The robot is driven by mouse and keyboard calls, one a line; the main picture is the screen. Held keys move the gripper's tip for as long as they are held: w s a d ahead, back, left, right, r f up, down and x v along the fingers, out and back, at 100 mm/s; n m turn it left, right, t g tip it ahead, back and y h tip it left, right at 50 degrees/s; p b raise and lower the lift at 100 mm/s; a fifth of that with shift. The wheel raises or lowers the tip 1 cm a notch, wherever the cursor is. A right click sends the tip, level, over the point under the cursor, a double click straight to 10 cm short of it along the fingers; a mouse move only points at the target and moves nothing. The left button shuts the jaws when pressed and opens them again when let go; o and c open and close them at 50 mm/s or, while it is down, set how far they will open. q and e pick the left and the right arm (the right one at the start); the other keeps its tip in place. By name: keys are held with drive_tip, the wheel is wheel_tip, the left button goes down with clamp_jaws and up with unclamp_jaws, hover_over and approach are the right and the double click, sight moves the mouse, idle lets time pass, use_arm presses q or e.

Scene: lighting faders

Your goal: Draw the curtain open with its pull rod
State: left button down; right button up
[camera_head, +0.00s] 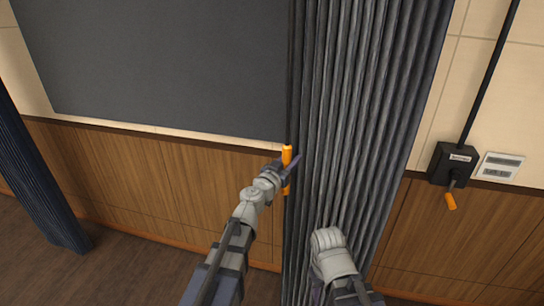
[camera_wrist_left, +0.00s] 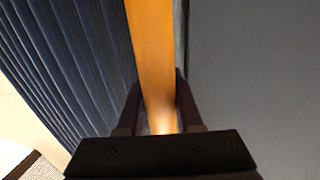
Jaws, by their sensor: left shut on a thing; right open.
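The dark grey pleated curtain (camera_head: 365,120) hangs bunched right of centre in the head view; its folds also fill the left of the left wrist view (camera_wrist_left: 70,65). The orange pull rod (camera_head: 287,155) stands upright at the curtain's left edge. My left gripper (camera_head: 287,172) is shut on the rod, which runs between its fingers in the left wrist view (camera_wrist_left: 152,60). My right arm (camera_head: 332,255) is low in front of the curtain; its fingertips are hard to make out there.
A dark panel (camera_head: 170,60) covers the wall left of the curtain. Another dark curtain (camera_head: 35,170) hangs at far left. A black box with an orange-handled crank (camera_head: 450,200) and a white plate (camera_head: 499,167) are on the right wall. Wood panelling (camera_head: 150,180) lies below.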

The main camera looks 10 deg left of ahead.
use_arm(q)
drive_tip(key=d, duration=0.6)
drive_tip(key=shift+s+d, duration=0.2)
drive_tip(key=shift+s, duration=0.05)
drive_tip(key=c, duration=0.6)
unclamp_jaws()
drive_tip(key=shift+o, duration=0.2)
drive_tip(key=v, duration=0.7)
drive_tip(key=shift+s+a, duration=0.15)
drive_tip(key=shift+s, duration=0.2)
